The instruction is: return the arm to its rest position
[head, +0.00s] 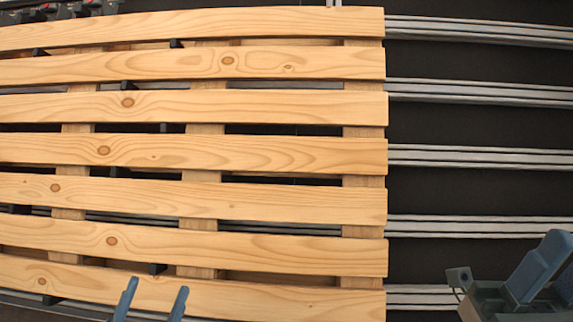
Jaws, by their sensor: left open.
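My left gripper (152,301) shows at the bottom edge, left of centre. Its two blue fingers are spread apart with nothing between them. They overlap the lowest slats of a wooden pallet (250,208) in the picture; whether they touch the wood I cannot tell. The rest of the left arm is out of the picture. I see no clear view of my right gripper.
The slatted pallet fills the left and middle. Metal rails (480,156) run to the right over a dark bed, with bare room there. A grey bracket with blue blocks (538,268) stands at bottom right. Dark parts with red bits (50,10) sit at top left.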

